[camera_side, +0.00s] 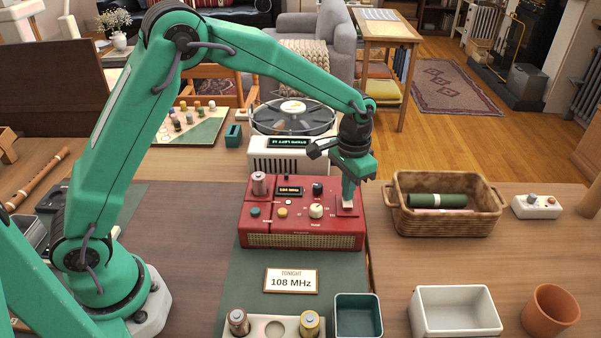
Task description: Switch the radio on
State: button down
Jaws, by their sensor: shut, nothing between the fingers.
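The red radio (303,240) stands on a green mat (243,275) in the middle of the table. Its top carries a small dark display (290,190) with lit yellowish characters, a pale knob (316,211), small buttons and a pale plate at the right end. My gripper (348,203) points straight down at that plate, shut and empty. Its tips are at or just above the plate; I cannot tell whether they touch. They hide whatever control is under them.
A card (291,281) reading "TONIGHT 108 MHz" lies in front. Near the front edge are a cell holder (273,329), a dark green bin (358,318), a white tray (455,329) and a terracotta pot (549,311).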

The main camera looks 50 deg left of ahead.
notch_tip(320, 180, up, 7)
dwell(1.3)
jog(key=s+a+r+n+t, duration=0.1)
jog(key=s+a+r+t, duration=0.2)
jog(key=s+a+r, duration=0.65)
jog(key=s+a+n+t, duration=0.2)
jog(key=s+a, duration=0.1)
jog(key=s, duration=1.4)
jog(key=shift+t, duration=0.3)
